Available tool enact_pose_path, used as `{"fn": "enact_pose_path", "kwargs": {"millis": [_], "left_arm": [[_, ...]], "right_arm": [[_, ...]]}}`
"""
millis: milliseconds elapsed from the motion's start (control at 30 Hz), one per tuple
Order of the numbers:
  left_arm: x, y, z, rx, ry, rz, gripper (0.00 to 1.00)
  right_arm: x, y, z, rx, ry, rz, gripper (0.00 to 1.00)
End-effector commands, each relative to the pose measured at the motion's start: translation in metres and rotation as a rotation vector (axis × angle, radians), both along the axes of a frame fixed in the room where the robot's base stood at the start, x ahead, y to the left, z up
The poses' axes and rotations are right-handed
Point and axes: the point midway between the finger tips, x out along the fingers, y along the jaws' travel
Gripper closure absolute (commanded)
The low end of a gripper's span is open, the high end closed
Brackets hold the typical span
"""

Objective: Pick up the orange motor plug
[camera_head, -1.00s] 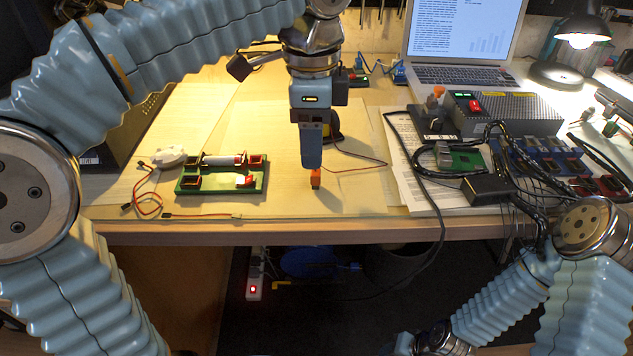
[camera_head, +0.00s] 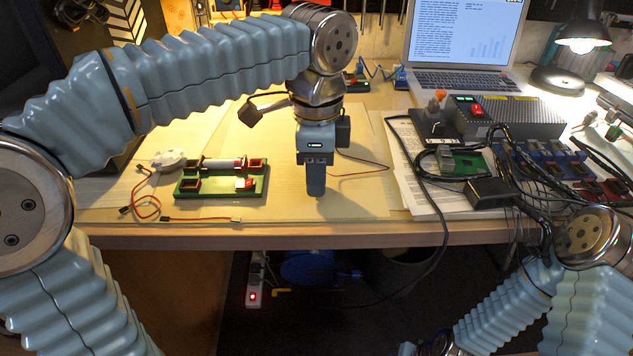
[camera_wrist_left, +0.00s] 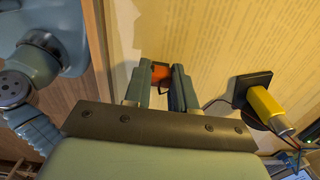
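The orange motor plug (camera_wrist_left: 160,72) shows in the left wrist view, between the tips of my left gripper's fingers (camera_wrist_left: 160,80). In the head view my left gripper (camera_head: 316,190) points straight down, with its tips low over the pale work mat, and it hides the plug. The plug's sides reach close to both fingers. I cannot tell whether the fingers press on it or are still apart from it. My right gripper is out of view; only part of the right arm shows at lower right.
A green board (camera_head: 221,182) with sockets stands left of my left gripper, with a red-brown lead nearby. A yellow motor (camera_wrist_left: 265,103) on a dark mount is beside the gripper in the wrist view. Cables, a power supply (camera_head: 510,115) and a laptop (camera_head: 462,45) occupy the right side.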

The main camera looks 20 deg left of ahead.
Motion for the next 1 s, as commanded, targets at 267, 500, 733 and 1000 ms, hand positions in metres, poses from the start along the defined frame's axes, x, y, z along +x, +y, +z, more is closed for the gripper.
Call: {"fn": "enact_pose_path", "kwargs": {"millis": [267,500,733,1000], "left_arm": [[0.0,0.0,0.0,0.0,0.0,0.0,1.0],[0.001,0.0,0.009,-0.002,-0.002,0.0,1.0],[-0.013,0.001,0.049,-0.003,-0.005,-0.002,1.0],[-0.072,0.009,0.101,-0.002,-0.005,-0.002,1.0]], "right_arm": [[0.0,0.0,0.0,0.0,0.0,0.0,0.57],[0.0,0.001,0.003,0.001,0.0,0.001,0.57],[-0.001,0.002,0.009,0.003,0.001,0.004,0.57],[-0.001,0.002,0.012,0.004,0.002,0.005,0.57]]}}
